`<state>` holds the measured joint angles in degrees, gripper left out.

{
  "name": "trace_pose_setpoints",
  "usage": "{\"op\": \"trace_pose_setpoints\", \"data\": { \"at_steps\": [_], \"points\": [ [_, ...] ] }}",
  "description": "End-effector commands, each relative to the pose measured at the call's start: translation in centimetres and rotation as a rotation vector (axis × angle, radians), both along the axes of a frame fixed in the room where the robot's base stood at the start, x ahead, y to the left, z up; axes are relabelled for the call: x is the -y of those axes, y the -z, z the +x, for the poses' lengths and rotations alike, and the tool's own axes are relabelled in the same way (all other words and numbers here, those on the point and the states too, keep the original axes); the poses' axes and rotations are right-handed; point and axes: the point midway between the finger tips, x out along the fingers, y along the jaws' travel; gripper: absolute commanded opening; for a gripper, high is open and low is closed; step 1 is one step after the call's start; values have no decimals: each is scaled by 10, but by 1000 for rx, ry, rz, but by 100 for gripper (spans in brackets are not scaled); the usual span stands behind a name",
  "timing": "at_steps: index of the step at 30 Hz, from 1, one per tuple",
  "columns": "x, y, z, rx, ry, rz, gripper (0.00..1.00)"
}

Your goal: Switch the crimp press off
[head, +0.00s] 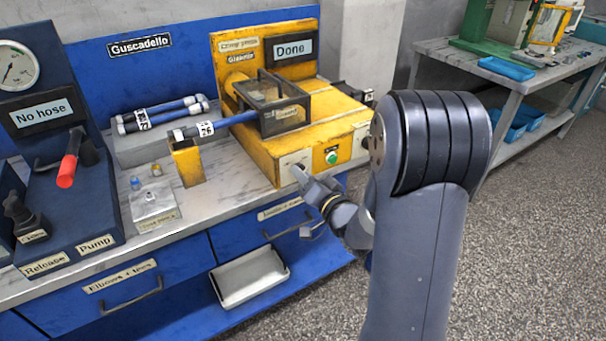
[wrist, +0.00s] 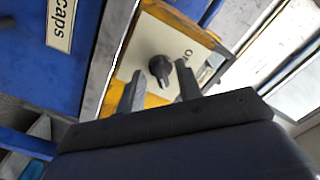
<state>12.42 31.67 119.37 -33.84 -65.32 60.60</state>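The crimp press (head: 285,150) is a yellow machine on the bench with a small screen reading "Done" (head: 293,49). Its front has a green button (head: 331,157) and cream plates. A black rotary knob (wrist: 160,68) sits on a cream plate in the wrist view, with partly cut-off lettering beside it. My gripper (head: 305,190) is in front of the press's lower left front. In the wrist view my gripper (wrist: 157,86) is open, its fingers apart on either side of the knob's line. I cannot tell whether they touch it.
A hose (head: 225,124) marked 26 runs from the press over a yellow stand (head: 187,163). A pump unit (head: 62,205) reading "No hose" stands at left. Blue drawers (head: 285,226) and a grey tray (head: 249,276) lie below. Another table (head: 520,80) is at the back right.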

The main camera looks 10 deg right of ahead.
Motion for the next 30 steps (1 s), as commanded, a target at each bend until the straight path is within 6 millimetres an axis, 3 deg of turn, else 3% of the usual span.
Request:
{"op": "trace_pose_setpoints", "data": {
  "at_steps": [12, 23, 30],
  "points": [
    [-3, 0, 9, -1, 1, 1, 33],
    [-3, 0, 9, -1, 1, 1, 4],
    [-3, 1, 8, 6, 0, -19, 4]
  ]
}}
